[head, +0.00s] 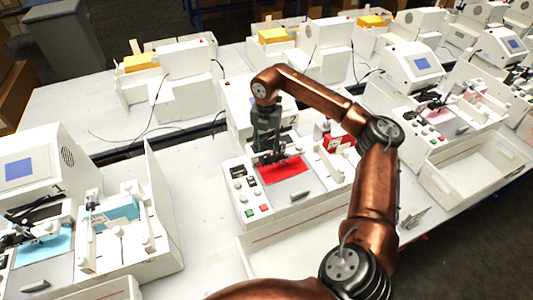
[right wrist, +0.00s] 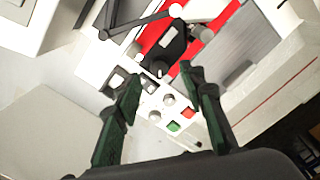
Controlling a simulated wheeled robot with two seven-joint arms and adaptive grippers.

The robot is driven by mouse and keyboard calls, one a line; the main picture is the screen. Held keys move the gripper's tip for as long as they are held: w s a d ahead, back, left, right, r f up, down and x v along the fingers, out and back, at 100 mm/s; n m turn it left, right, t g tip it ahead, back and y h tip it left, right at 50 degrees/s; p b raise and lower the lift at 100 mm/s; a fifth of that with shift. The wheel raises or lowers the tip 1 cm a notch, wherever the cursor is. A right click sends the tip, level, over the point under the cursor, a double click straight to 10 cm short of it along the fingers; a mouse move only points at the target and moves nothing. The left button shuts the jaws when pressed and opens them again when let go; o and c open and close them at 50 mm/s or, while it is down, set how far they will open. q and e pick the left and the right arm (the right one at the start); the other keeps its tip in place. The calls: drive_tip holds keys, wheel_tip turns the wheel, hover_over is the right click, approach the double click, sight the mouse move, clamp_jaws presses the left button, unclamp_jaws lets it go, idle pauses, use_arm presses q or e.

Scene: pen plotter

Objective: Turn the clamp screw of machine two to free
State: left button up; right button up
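The middle plotter (head: 240,182) is white, with a red sheet (head: 283,170) on its bed and a button panel at its left front. My right gripper (head: 270,155) is above this plotter, pointing down over the red sheet's left part. In the right wrist view, its two dark green fingers (right wrist: 161,75) are apart with nothing held between them. Just beyond the tips is a black pen carriage (right wrist: 172,48) with linkage arms and a small grey round part (right wrist: 157,69). I cannot tell for sure which part is the clamp screw. My left gripper is not in view.
Another plotter with a blue sheet (head: 45,249) stands at the left, others at the right. Bare table (head: 195,215) lies left of the middle plotter.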

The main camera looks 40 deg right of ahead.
sight(266, 156)
drive_tip(key=shift+f, duration=1.95)
drive_tip(key=shift+c, duration=0.4)
clamp_jaws()
